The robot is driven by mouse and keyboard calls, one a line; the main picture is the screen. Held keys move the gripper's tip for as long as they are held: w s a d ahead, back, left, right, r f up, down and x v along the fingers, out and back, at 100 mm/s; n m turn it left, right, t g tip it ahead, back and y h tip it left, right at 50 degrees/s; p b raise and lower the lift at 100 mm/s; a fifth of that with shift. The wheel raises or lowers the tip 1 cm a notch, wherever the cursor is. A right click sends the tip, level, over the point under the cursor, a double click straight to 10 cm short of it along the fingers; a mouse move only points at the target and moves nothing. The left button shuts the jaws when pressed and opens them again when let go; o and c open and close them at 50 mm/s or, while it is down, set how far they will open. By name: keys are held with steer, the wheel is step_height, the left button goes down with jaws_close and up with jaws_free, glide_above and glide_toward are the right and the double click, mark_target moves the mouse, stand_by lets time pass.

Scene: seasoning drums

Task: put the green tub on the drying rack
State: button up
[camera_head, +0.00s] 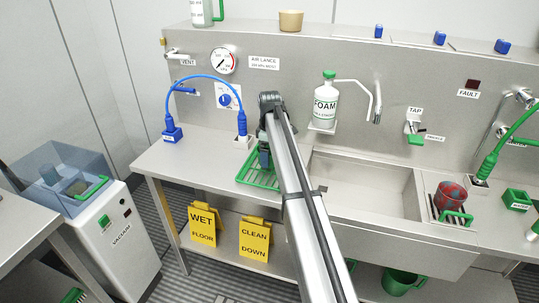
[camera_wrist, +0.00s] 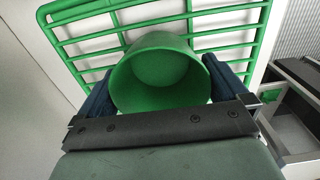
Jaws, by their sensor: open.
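The green tub (camera_wrist: 160,85) shows in the wrist view with its open mouth toward the camera. It sits between the two dark blue fingers of my open gripper (camera_wrist: 158,75), over the bars of the green drying rack (camera_wrist: 264,32). I cannot tell whether the fingers touch its wall, or how fully it rests on the bars. In the head view the drying rack (camera_head: 257,182) lies on the left part of the steel bench. My gripper (camera_head: 265,158) is low over the rack there, and my arm and gripper hide the tub.
A sink basin (camera_head: 365,182) is right of the rack. A blue hose (camera_head: 203,77) and its sockets stand behind and left. A foam bottle (camera_head: 326,102) sits on a wall shelf. A red cup (camera_head: 449,197) and a small green box (camera_head: 516,199) are at the far right.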

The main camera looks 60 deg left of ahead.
step_height(320, 180, up, 12)
steer(key=shift+f, duration=0.25)
stand_by(0.6)
